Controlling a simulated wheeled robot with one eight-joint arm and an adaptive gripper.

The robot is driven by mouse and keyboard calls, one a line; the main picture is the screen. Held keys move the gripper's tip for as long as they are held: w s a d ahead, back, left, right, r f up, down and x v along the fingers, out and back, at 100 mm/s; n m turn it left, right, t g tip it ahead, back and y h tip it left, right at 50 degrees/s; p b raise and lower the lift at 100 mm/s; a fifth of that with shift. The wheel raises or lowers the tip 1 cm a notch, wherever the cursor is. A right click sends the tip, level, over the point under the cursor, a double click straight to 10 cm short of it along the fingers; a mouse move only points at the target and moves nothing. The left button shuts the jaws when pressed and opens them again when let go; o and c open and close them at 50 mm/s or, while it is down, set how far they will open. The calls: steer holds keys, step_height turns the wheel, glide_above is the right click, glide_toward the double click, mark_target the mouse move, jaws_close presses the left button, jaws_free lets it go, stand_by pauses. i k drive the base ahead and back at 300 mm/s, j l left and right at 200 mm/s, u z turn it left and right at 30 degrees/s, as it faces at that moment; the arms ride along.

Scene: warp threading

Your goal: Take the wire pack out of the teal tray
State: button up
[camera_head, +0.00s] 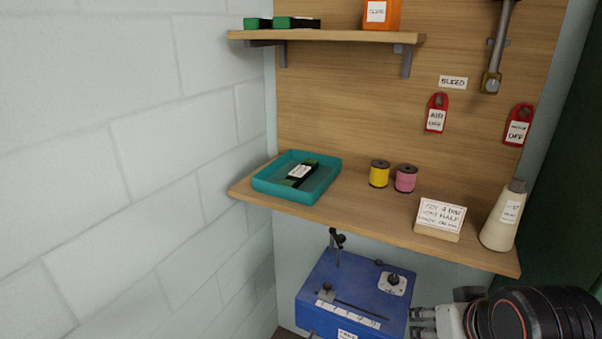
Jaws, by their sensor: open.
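The teal tray (322,182) stands at the left end of the lower wooden shelf. The wire pack (302,172), a dark green and black pack with a white label, lies inside it, at a slant. My gripper (413,323) is at the bottom right, below the shelf and beside the blue machine. Its two fingers point left and are apart, with nothing seen between them. It is well away from the tray, lower and to the right.
Yellow (379,175) and pink (405,179) spools stand right of the tray. A sign card (440,219) and a cream cone (500,222) stand farther right. An upper shelf (330,37) overhangs the tray. A blue machine (352,290) sits below. A block wall (150,160) borders the left.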

mark_target(302, 172)
steer(key=i+j+u, duration=0.15)
steer(key=i+u, duration=0.2)
steer(key=u, duration=0.15)
steer(key=i+u, duration=0.35)
steer(key=u, duration=0.15)
steer(key=i+u, duration=0.35)
steer(key=u, duration=0.15)
